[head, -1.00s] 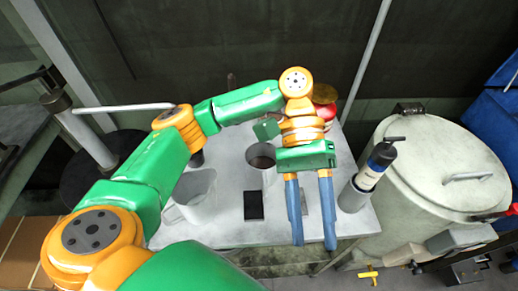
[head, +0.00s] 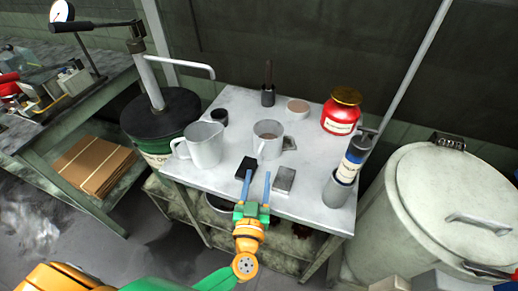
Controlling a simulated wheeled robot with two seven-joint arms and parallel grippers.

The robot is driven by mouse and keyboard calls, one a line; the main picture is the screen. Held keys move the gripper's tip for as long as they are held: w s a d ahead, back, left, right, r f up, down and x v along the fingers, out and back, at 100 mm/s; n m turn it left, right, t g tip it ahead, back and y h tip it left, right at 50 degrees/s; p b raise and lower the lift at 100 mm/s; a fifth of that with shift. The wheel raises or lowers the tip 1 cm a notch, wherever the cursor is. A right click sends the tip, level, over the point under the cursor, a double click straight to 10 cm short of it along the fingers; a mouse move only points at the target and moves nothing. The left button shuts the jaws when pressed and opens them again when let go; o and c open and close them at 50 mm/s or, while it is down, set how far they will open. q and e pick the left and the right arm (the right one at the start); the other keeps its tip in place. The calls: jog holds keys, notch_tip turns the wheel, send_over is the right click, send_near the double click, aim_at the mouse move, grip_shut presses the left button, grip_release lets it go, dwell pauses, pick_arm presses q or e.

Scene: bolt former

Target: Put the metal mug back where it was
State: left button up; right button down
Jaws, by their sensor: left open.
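A grey metal mug (head: 268,139) stands upright near the middle of the white-topped table, with brownish contents or interior showing. A larger pale metal jug (head: 203,146) with a handle stands to its left; they are apart. My left gripper (head: 257,177) is open and empty at the table's front edge, its two blue fingers pointing toward the mug but short of it. My right gripper is out of view.
A black block (head: 246,167) and a silver case (head: 284,179) lie close to my fingertips. A red jar (head: 341,111) stands at the back right of the table (head: 310,205), and a blue-labelled tube sits in a grey cup (head: 337,189) at the right edge. A large lidded drum (head: 455,215) stands right.

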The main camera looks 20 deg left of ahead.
aim_at(259, 162)
pick_arm(q)
jog(key=w, duration=0.2)
jog(key=w+a, duration=0.1)
jog(key=w, duration=0.3)
jog(key=shift+w+a+f+b, duration=0.2)
jog(key=shift+w+a+b, duration=0.15)
jog(key=shift+w+b, duration=0.05)
jog(key=shift+s+r, duration=0.1)
grip_shut()
dwell(0.8)
